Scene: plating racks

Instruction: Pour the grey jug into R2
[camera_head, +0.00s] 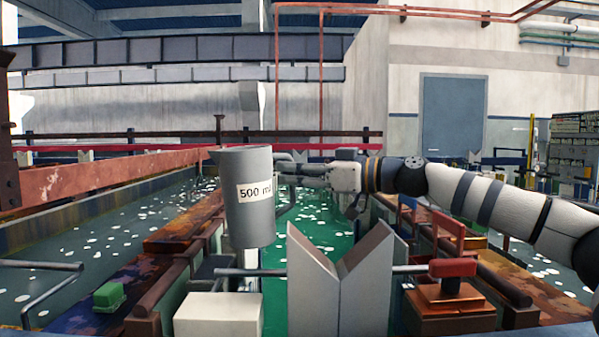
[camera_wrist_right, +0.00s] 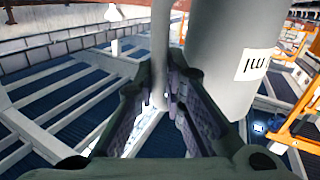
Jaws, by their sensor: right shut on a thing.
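The grey jug (camera_head: 250,222), labelled "500 ml", hangs upright left of centre in the head view. It also shows in the right wrist view (camera_wrist_right: 225,60), with part of its label. My right gripper (camera_head: 284,168) is at the jug's right side, shut on its handle (camera_wrist_right: 160,45). The fingers also show in the right wrist view (camera_wrist_right: 165,98). The jug's contents are hidden. No R2 mark can be read in either view. A tank of green liquid (camera_head: 318,215) with white floating discs lies behind and below the jug. My left gripper is not in view.
A white V-notched block (camera_head: 340,285) stands below right of the jug, with a white box (camera_head: 215,315) to its left. A metal rod (camera_head: 240,272) runs beneath the jug. A green block (camera_head: 109,295) sits at left. Rusty beams and rails flank the tanks.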

